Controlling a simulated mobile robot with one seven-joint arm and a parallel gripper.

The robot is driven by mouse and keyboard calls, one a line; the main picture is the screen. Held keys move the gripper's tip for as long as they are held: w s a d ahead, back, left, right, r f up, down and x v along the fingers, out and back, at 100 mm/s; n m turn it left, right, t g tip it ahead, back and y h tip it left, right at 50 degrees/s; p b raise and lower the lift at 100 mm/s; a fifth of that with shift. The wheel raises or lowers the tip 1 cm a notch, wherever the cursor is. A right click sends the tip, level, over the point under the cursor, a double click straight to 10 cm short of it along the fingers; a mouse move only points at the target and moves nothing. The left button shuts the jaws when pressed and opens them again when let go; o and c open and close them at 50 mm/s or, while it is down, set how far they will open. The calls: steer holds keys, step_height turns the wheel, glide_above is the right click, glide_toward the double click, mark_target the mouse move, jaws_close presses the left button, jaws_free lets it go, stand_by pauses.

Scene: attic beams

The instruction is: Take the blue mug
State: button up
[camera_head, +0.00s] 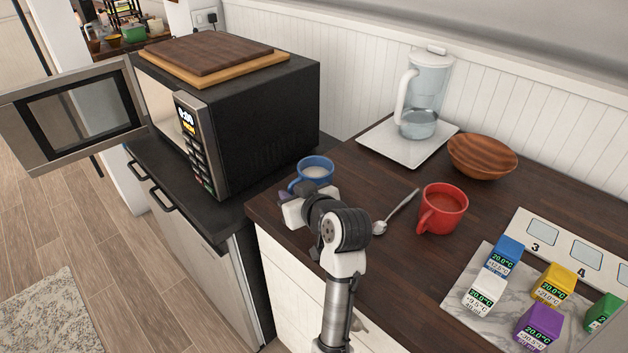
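The blue mug (316,171) stands upright on the dark wooden counter, near its left edge beside the microwave. It holds a pale liquid, and its handle is on the near left side. My gripper (290,200) is just in front of the mug, at its near left side by the handle. My wrist and forearm hide the gripper's fingers for the most part. I cannot tell whether the fingers are open or touch the mug.
A black microwave (259,118) with its door open stands at left. A red mug (442,209) and a spoon (396,211) lie right of my arm. A glass pitcher (420,100) on a white tray (379,136) and a wooden bowl (482,157) stand behind. Several coloured blocks sit at right.

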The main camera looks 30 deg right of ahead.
steer(key=shift+x, duration=1)
jaws_close()
steer(key=shift+r, duration=0.15)
